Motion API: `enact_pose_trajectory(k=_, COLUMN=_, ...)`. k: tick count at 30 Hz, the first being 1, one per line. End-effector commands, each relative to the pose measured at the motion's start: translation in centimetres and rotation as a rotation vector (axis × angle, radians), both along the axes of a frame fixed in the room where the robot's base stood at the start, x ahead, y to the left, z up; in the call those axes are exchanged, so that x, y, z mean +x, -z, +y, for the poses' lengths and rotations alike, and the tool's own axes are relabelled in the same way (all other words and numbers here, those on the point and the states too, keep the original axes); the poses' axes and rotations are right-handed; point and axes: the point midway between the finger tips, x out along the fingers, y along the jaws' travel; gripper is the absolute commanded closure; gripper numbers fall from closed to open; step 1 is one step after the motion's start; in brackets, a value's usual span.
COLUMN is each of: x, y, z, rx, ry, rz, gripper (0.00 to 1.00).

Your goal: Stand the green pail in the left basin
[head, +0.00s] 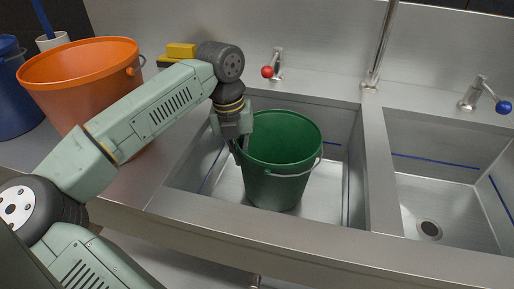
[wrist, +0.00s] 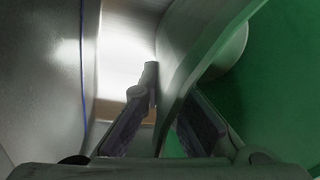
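My gripper (head: 238,148) is at the pail's left rim, pointing down. In the wrist view, my gripper's fingers (wrist: 172,95) lie on either side of the pail's wall, one outside and one inside the green interior (wrist: 285,85).
An orange bucket (head: 85,75) and a blue bucket (head: 12,95) stand on the counter at left, with a yellow object (head: 181,51) behind. A red-knobbed tap (head: 276,65) and a tall spout (head: 378,50) rise behind the basins. The right basin (head: 430,190) is empty.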

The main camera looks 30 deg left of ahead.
Motion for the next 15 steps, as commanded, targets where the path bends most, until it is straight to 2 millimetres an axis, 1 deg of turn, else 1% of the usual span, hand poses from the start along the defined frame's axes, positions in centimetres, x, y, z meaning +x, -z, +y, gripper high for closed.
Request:
enact_pose_trajectory(k=1, x=0.6, y=-0.2, z=-0.3, rx=-0.001, ry=0.001, rz=-0.001, gripper=1.00)
enact_pose_trajectory(k=8, x=2.1, y=-0.1, z=-0.9, rx=-0.001, ry=0.000, rz=0.000, gripper=1.00)
enact_pose_trajectory(k=13, x=4.6, y=-0.3, z=-2.1, rx=-0.002, ry=0.001, rz=-0.001, gripper=1.00)
enact_pose_trajectory(k=15, x=4.4, y=0.7, z=-1.9, rx=-0.003, ry=-0.003, rz=0.002, gripper=1.00)
